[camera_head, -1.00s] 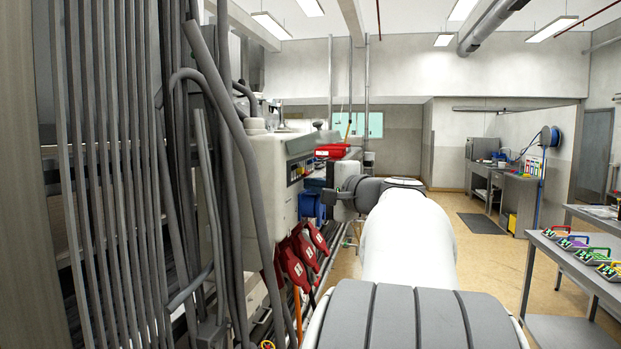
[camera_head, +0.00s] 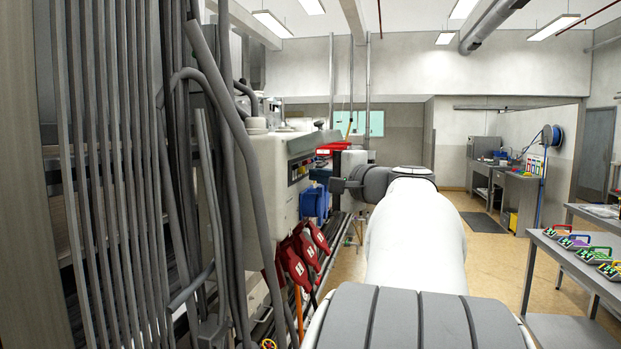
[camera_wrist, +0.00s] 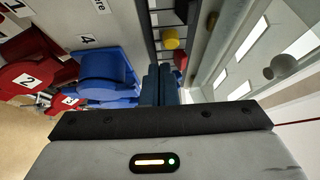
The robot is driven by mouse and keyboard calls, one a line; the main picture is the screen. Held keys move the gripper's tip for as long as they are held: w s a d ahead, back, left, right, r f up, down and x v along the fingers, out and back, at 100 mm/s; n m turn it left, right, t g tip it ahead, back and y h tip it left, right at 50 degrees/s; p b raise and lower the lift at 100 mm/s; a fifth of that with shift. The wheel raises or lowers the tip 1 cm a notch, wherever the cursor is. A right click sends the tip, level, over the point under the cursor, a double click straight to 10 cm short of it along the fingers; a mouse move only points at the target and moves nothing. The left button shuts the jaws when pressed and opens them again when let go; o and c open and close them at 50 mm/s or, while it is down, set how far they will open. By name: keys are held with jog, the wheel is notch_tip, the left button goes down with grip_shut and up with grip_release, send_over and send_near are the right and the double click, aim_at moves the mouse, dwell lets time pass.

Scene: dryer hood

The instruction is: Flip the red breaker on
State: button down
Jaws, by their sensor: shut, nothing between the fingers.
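My gripper (camera_wrist: 160,76) shows in the wrist view as two dark fingers pressed together, with nothing held. Its tips point at a dark panel strip (camera_wrist: 153,40) that carries small coloured parts. A yellow knob (camera_wrist: 171,43) sits on it, with a small dark red part (camera_wrist: 180,61) just to the right of my fingertips. I cannot tell whether this red part is the red breaker or which way it is set. In the head view the panel strip (camera_head: 299,170) is on the pale machine cabinet; my fingers are not discernible there.
Red tagged parts (camera_head: 298,258) hang below the cabinet; they show at left in the wrist view (camera_wrist: 30,74). A blue part (camera_wrist: 104,76) is left of my fingers. Grey pipes (camera_head: 100,180) stand at left. A table (camera_head: 575,262) stands at right; the floor between is open.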

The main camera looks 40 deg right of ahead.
jog(key=s, duration=0.2)
jog(key=s+b, duration=0.2)
jog(key=s, duration=0.1)
jog(key=shift+s+d+f, duration=0.25)
jog(key=shift+s+f, duration=0.05)
jog(key=shift+s, duration=0.05)
dwell(0.4)
